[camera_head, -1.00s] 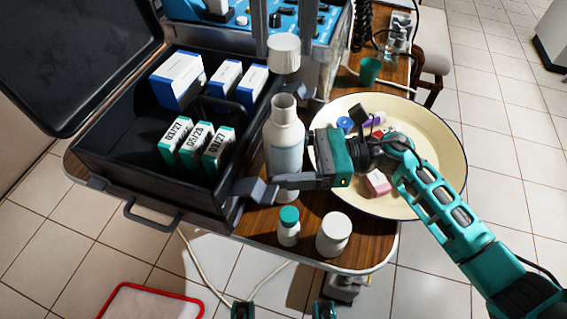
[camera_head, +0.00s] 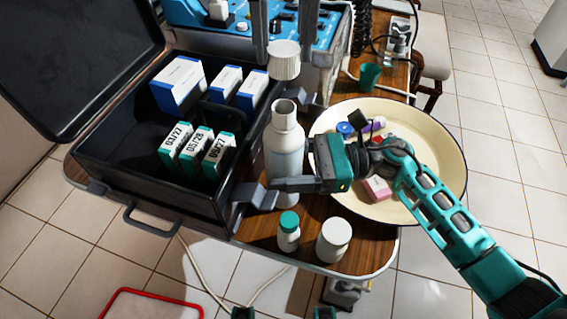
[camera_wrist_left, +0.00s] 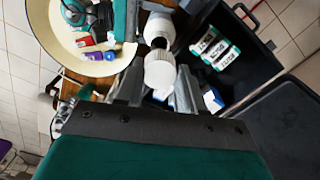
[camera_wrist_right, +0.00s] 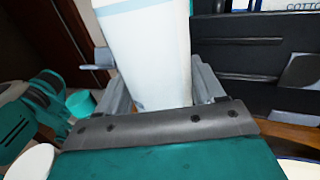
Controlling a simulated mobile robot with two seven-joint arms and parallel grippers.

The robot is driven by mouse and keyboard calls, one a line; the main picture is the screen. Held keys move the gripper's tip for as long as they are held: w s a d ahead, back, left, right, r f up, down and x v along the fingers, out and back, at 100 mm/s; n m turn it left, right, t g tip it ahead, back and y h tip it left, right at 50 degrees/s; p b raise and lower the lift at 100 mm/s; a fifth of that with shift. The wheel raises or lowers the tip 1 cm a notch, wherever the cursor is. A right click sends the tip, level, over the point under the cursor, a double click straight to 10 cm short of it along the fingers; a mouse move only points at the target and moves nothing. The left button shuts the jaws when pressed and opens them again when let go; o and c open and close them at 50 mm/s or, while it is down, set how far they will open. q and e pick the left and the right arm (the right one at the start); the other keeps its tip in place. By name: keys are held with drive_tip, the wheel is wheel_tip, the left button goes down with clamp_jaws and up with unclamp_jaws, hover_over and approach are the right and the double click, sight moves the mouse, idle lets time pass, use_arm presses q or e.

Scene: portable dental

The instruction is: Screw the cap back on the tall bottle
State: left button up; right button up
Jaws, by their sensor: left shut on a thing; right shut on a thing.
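The tall white bottle (camera_head: 284,145) stands upright on the wooden cart top, its neck open. My right gripper (camera_head: 262,192) is shut around its body; the right wrist view shows the bottle (camera_wrist_right: 155,60) between the fingers. The white ribbed cap (camera_head: 284,62) is held above the neck, apart from it, with a visible gap. My left gripper (camera_head: 283,45) comes down from the top and is shut on the cap. In the left wrist view the cap (camera_wrist_left: 159,72) sits between the fingers, with the bottle's open mouth (camera_wrist_left: 159,40) beyond it.
A small bottle with a green cap (camera_head: 289,230) and a white jar (camera_head: 333,240) stand near the cart's front edge. A cream basin (camera_head: 440,150) lies right of the bottle. An open black case (camera_head: 120,185) with several boxes is at left.

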sight(284, 76)
use_arm(q)
drive_tip(key=shift+f, duration=2.5)
drive_tip(key=shift+f, duration=0.9)
drive_tip(key=shift+f, duration=0.55)
drive_tip(key=m, duration=1.3)
drive_tip(key=shift+m, duration=0.4)
drive_tip(key=o, duration=1)
